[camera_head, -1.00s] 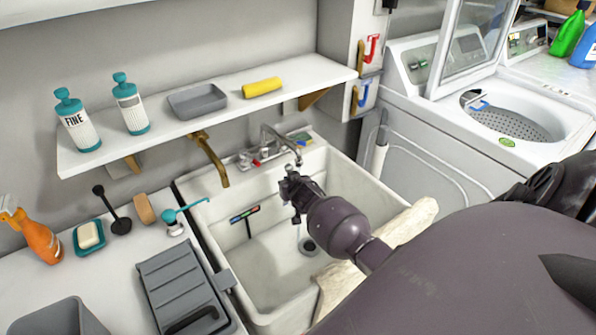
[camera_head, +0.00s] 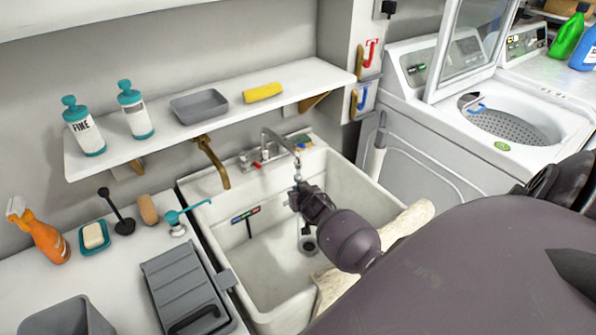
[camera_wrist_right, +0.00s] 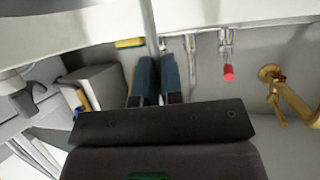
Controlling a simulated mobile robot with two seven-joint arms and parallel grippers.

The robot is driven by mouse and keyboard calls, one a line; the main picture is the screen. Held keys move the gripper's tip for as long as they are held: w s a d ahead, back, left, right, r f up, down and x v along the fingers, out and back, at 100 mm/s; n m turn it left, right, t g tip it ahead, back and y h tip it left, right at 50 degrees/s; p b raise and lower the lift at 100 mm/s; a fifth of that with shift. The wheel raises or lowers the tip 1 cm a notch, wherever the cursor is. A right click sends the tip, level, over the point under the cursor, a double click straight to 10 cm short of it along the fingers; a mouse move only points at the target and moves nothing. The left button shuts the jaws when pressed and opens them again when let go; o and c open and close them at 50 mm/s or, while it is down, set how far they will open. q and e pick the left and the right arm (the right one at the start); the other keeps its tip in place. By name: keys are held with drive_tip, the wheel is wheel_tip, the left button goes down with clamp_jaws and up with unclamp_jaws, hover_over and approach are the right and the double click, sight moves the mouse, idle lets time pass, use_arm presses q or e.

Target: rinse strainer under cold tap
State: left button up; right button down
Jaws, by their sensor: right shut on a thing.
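My right gripper (camera_head: 297,196) is shut and hangs over the white sink (camera_head: 352,176), just below the tip of the chrome tap (camera_head: 277,137). The strainer is mostly hidden by the gripper, and its outline cannot be made out. In the right wrist view my two blue fingers (camera_wrist_right: 155,80) are close together, with a grey upright bar, seemingly the tap's spout, in line with them. A red tap knob (camera_wrist_right: 228,73) shows right of the fingers; it is also at the sink's back in the head view (camera_head: 257,164). My left gripper is out of view.
A brass spout (camera_head: 212,163) sticks out left of the chrome tap. A white shelf (camera_head: 228,111) with bottles, a grey tray (camera_head: 199,105) and a yellow item (camera_head: 262,92) overhangs the back. The left counter holds a spray bottle (camera_head: 40,236), soap and brushes. The drain lies below the gripper.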

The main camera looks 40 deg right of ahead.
drive_tip(key=s+p, duration=0.1)
drive_tip(key=s, duration=0.2)
drive_tip(key=shift+s, duration=0.25)
idle(0.5)
idle(0.7)
